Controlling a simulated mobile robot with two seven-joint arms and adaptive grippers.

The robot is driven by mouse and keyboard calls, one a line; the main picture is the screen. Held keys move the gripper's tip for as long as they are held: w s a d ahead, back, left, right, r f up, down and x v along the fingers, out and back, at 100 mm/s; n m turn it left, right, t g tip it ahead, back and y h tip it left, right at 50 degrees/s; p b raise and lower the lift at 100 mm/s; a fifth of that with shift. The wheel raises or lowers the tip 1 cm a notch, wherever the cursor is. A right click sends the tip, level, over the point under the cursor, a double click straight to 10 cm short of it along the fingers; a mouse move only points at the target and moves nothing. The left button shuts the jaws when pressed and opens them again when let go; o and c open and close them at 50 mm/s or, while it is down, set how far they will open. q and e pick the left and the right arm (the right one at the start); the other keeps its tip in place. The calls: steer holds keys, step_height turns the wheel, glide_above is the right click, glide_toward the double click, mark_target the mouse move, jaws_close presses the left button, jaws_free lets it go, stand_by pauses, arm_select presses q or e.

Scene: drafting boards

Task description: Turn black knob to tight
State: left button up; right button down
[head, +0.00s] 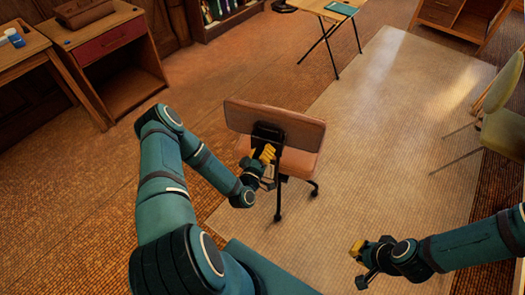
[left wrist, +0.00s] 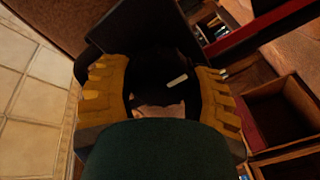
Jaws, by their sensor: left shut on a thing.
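A swivel chair with a brown-orange backrest (head: 308,128) and seat stands in the middle of the head view, its back toward me. A black bracket (head: 267,132) is fixed to the backrest. My left gripper (head: 265,154) is at this bracket. In the left wrist view the round black knob (left wrist: 158,82), with a short white mark on it, sits between the yellow fingers of my left gripper (left wrist: 165,95), which are shut on it. The fingers hide the knob in the head view. My right gripper (head: 360,263) is open and empty, low at the right, away from the chair.
A wooden desk with a red drawer (head: 108,42) stands at the upper left. A folding table (head: 330,10) stands at the back. The pale rug (head: 400,130) right of the swivel chair is clear.

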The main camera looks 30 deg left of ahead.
stand_by(0.5)
arm_select(q)
steer(key=o, duration=1.2)
steer(key=v, duration=1.2)
steer(key=shift+r, duration=0.1)
steer(key=shift+d, duration=0.1)
steer(key=w+d+f+m+g+h, duration=0.1)
steer(key=w+d+m+g+h, duration=0.4)
steer(key=d, duration=0.3)
steer(key=s+d+r+m+g+h, duration=0.1)
steer(key=s+d+g, duration=0.2)
steer(key=s+d+r+m+g+h, duration=0.1)
steer(key=s+d+m+g, duration=0.1)
steer(key=s+d+g, duration=0.1)
steer(key=s+d+r+m+g, duration=0.1)
steer(key=s+d+r+g, duration=0.1)
steer(key=s+d+g, duration=0.2)
steer(key=shift+s+d+r+m+g+h, duration=0.1)
steer(key=shift+d+m+g+h, duration=0.35)
steer(key=shift+d, duration=0.3)
